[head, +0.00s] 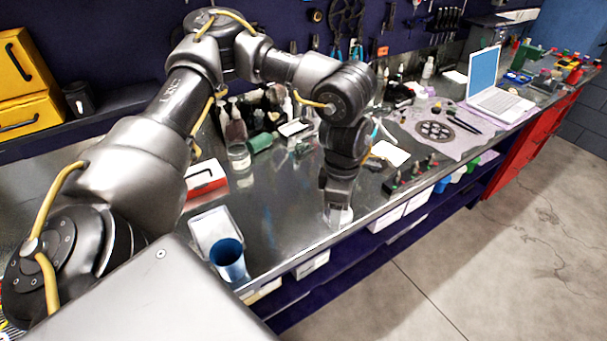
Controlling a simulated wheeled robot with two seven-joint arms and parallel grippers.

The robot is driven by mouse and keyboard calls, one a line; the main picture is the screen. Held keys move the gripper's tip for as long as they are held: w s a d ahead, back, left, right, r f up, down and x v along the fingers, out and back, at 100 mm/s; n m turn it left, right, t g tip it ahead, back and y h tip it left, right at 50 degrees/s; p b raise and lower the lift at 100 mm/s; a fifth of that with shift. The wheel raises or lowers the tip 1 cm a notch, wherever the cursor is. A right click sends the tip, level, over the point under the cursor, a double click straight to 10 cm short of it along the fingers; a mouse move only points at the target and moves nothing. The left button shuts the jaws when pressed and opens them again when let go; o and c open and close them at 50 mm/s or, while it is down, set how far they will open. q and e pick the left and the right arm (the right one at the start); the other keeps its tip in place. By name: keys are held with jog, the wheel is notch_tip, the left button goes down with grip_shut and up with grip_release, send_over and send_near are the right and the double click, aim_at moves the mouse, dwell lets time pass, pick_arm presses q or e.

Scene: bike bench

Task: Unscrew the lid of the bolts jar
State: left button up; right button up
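My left arm reaches in from the left, and its gripper (339,198) points straight down over the front part of the metal bench. A small pale object (340,216), perhaps the jar, shows right at the fingertips; most of it is hidden by the gripper. I cannot tell whether the fingers are closed on it or only around it. A clear jar-like container (239,157) stands further left and back, apart from the gripper; its contents are too small to tell. My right gripper is not in view.
A blue cup (229,260) and a pale tray (214,232) sit near the front left edge. A red and white box (205,180) lies behind them. Bottles (234,122) stand at the back. A rack of small tools (411,175) lies right of the gripper; a laptop (490,89) is further right.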

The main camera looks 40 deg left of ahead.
pick_arm(q)
jog(key=n, duration=0.6)
jog(key=shift+s+a+r, duration=0.1)
jog(key=shift+a+r, duration=0.25)
jog(key=shift+a, duration=0.05)
jog(key=n, duration=0.4)
jog(key=n+p, duration=0.1)
jog(key=n, duration=0.1)
jog(key=shift+a+r, duration=0.3)
jog(key=shift+a, duration=0.1)
jog(key=n, duration=0.2)
jog(key=shift+s+a+r+n+y, duration=0.1)
jog(key=shift+a+n+y, duration=0.2)
jog(key=shift+n, duration=0.1)
jog(key=n, duration=0.4)
jog(key=shift+a+r+n+p, duration=0.2)
jog(key=shift+a+n+p, duration=0.1)
jog(key=shift+a+n, duration=0.1)
jog(key=n, duration=0.4)
jog(key=shift+s+a+r, duration=0.15)
jog(key=shift+a, duration=0.15)
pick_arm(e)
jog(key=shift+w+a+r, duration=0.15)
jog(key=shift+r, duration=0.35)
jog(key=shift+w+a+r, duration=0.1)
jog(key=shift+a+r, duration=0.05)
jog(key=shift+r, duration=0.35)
